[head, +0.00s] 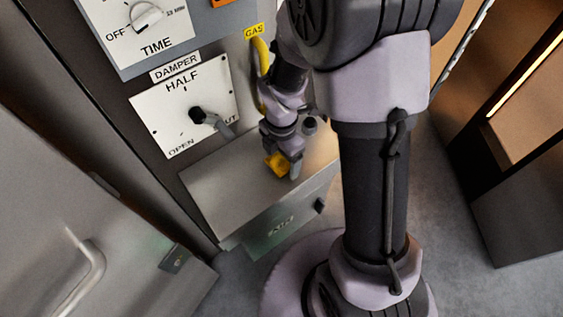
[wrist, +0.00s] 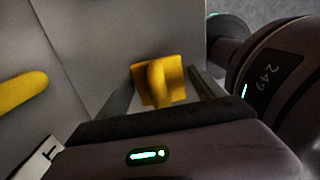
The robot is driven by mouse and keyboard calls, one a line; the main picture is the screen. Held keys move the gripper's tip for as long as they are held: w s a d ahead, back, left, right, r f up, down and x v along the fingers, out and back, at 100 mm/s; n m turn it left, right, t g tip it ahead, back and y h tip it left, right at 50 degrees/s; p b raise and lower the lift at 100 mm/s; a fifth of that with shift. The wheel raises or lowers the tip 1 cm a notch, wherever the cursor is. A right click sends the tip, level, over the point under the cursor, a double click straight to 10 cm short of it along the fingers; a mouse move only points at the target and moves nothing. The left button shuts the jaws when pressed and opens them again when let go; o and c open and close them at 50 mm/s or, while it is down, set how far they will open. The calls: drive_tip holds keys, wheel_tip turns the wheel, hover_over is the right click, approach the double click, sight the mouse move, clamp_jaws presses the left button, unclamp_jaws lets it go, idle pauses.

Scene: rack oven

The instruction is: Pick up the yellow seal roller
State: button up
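The yellow seal roller (head: 275,164) is on the top of a metal box, toward its back, at my gripper's fingertips. In the wrist view the yellow seal roller (wrist: 158,80) shows a squarish yellow part with a rounded raised part. My gripper (wrist: 161,86) has its fingers apart, one on each side of the roller, with a visible gap on both sides. In the head view my gripper (head: 286,166) points down at the box top and partly hides the roller.
The metal box (head: 225,185) stands against the oven front, under the damper plate (head: 165,125) with its dark knob (head: 198,115). A yellow gas pipe (head: 261,60) runs close behind my wrist. A steel door with a handle (head: 85,270) is at left.

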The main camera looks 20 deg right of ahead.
drive_tip(key=c, duration=1.4)
drive_tip(key=shift+r, duration=0.1)
drive_tip(key=shift+r, duration=0.3)
drive_tip(key=r+p, duration=0.2)
drive_tip(key=r, duration=0.1)
drive_tip(key=shift+s+d+r+p, duration=0.1)
drive_tip(key=shift+s+r+p, duration=0.1)
drive_tip(key=shift+p, duration=0.15)
drive_tip(key=s+d+b, duration=0.6)
drive_tip(key=s+d, duration=0.2)
drive_tip(key=s, duration=0.5)
drive_tip(key=shift+s+r, duration=0.15)
drive_tip(key=shift+r, duration=0.3)
